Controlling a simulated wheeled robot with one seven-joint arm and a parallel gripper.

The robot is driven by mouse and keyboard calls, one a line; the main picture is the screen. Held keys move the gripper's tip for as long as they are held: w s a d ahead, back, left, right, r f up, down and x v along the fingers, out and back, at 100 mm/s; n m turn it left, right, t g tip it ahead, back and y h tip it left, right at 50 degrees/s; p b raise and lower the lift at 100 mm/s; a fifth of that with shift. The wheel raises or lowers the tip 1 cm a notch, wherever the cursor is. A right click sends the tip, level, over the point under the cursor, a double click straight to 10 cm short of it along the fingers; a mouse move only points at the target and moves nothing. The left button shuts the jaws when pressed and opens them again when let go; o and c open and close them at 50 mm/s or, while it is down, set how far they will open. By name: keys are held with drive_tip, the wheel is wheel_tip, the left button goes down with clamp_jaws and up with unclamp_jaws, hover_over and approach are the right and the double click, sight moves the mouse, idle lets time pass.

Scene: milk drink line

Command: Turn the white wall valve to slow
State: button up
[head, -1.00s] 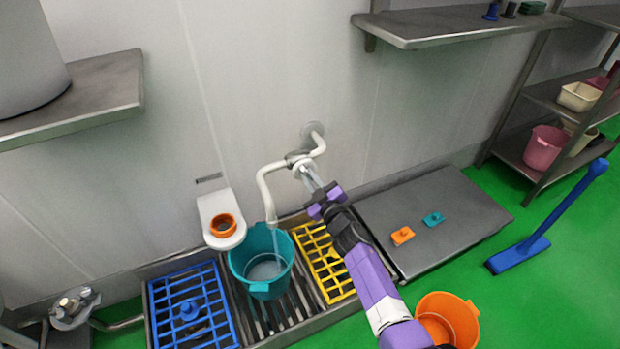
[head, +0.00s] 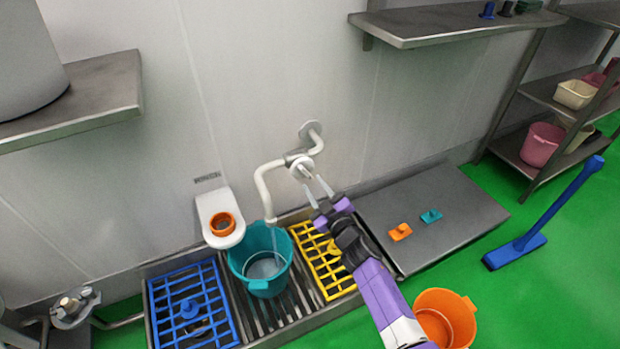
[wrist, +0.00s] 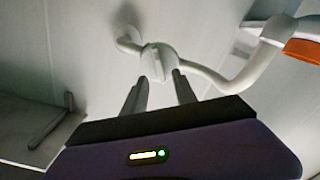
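The white wall valve (head: 300,165) sits on a white pipe fixed to the wall, and its handle faces outward. It also shows in the wrist view (wrist: 158,62), straight ahead of my fingers. A thin stream of liquid runs from the spout (head: 269,216) into a teal bucket (head: 240,268), which has some liquid in it. My gripper (head: 316,186) is just below and in front of the valve, with its two fingers apart and nothing between them. In the wrist view my gripper (wrist: 161,92) is open, with the handle ahead of the gap; contact cannot be made out.
The bucket stands on a metal drain grate between a blue rack (head: 192,310) and a yellow rack (head: 322,262). A white wall bracket (head: 213,208) with an orange ring is left of the spout. An orange bucket (head: 462,312) stands on the floor near my arm.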

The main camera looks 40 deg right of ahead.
drive_tip(key=shift+v, duration=1.5)
wheel_tip(320, 180, up, 6)
drive_tip(key=s+a, duration=0.2)
drive_tip(key=s, duration=0.1)
drive_tip(key=s+a+r+m+g+y, duration=0.1)
drive_tip(key=s+a+r+y, duration=0.15)
drive_tip(key=s+a, duration=0.65)
drive_tip(key=s+a+r+m+y, duration=0.1)
drive_tip(key=s+a+r, duration=0.35)
drive_tip(key=s, duration=0.95)
drive_tip(key=s+a+r+g+y, duration=0.1)
drive_tip(key=s+a+y, duration=0.1)
drive_tip(key=s+a, duration=0.75)
wheel_tip(320, 180, up, 16)
drive_tip(key=s+p, duration=0.2)
drive_tip(key=p, duration=1.3)
drive_tip(key=shift+s+d+f+p, duration=0.15)
drive_tip(key=shift+d+f+p, duration=0.05)
drive_tip(key=shift+d+p, duration=0.25)
